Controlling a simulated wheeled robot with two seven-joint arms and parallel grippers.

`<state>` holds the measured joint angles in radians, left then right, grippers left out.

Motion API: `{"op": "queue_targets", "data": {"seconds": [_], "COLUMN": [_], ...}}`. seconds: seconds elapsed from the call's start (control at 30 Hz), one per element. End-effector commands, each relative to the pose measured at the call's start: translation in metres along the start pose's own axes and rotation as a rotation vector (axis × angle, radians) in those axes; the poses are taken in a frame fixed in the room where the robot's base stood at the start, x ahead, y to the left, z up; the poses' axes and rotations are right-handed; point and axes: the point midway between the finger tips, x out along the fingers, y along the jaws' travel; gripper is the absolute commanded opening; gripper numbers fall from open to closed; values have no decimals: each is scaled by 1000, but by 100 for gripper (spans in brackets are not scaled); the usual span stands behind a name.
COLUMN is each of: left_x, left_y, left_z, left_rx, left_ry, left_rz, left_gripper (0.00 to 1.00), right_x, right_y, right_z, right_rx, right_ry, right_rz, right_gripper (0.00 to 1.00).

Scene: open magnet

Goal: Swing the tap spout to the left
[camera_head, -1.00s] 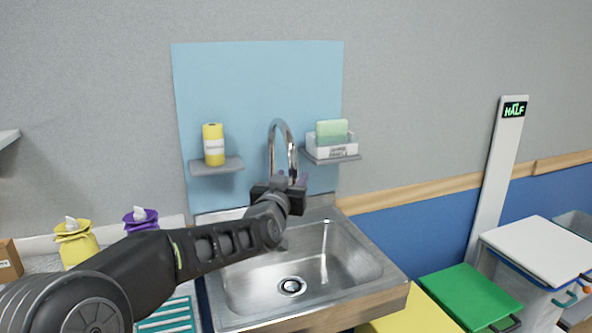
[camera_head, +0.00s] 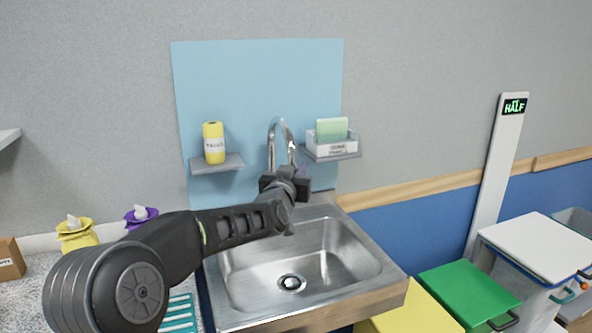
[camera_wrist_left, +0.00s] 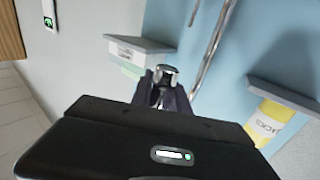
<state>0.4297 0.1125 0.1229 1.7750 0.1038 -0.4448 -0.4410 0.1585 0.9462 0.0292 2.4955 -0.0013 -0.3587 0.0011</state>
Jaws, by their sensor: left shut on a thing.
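The chrome tap spout (camera_head: 283,128) arches up behind the sink in the head view. Its riser and curve show in front of a blue panel. My left gripper (camera_head: 291,172) is at the spout's outlet end, and my wrist hides much of that area. In the left wrist view the gripper (camera_wrist_left: 163,90) has its dark fingers closed around a short chrome cylinder, the spout's end (camera_wrist_left: 164,75). The chrome tube (camera_wrist_left: 210,50) runs up beside it. My right gripper is not in view.
A steel sink (camera_head: 350,262) lies below the spout. A shelf with a yellow bottle (camera_head: 214,143) stands left of the tap, and a shelf with a green sponge (camera_head: 331,128) in a white holder stands right. Green and white bin lids are at lower right.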

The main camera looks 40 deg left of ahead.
Motion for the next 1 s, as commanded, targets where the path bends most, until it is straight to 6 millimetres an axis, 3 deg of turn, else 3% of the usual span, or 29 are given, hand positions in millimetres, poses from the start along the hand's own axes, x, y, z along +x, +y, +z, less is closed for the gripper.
{"op": "queue_targets", "data": {"seconds": [0.2, 1.0], "left_x": [0, 0], "left_y": [0, 0], "left_z": [0, 0], "left_rx": [0, 0], "left_ry": [0, -1], "left_rz": [0, 1], "left_gripper": [0, 0], "right_x": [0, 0], "right_y": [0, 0], "right_z": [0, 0], "right_rx": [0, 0], "right_ry": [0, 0], "right_rz": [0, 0], "right_gripper": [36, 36]}}
